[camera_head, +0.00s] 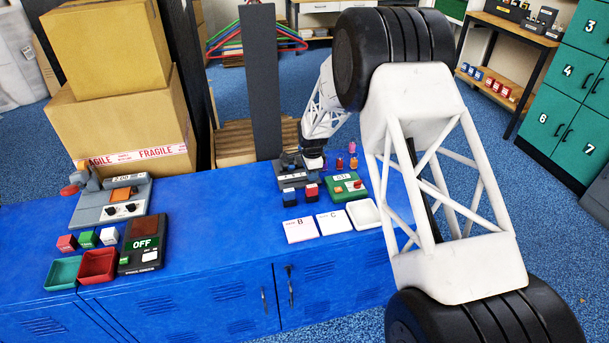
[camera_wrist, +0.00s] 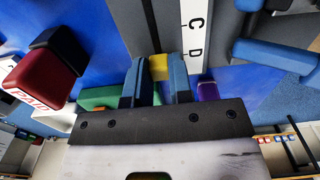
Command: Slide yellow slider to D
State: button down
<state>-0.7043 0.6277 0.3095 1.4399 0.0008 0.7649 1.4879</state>
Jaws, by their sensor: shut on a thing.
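The yellow slider (camera_wrist: 158,66) shows in the wrist view between my gripper's blue fingers. My gripper (camera_wrist: 158,76) is shut on it. A white label strip (camera_wrist: 194,65) with the letters C and D runs just right of the slider. The slider sits beside the strip's lower end, close to the letter D. In the head view my gripper (camera_head: 313,160) is low over the dark grey slider unit (camera_head: 293,181) on the blue bench. The arm end hides the slider there.
Cards B (camera_head: 299,236) and C (camera_head: 334,226) and a white tray (camera_head: 363,215) lie in front. A dark upright panel (camera_head: 265,90) stands behind.

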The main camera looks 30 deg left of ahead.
jog(key=shift+w+d, duration=0.1)
jog(key=shift+d, duration=0.05)
jog(key=c, duration=1)
grip_release()
jog(key=shift+r, duration=0.1)
jog(key=shift+r, duration=3.8)
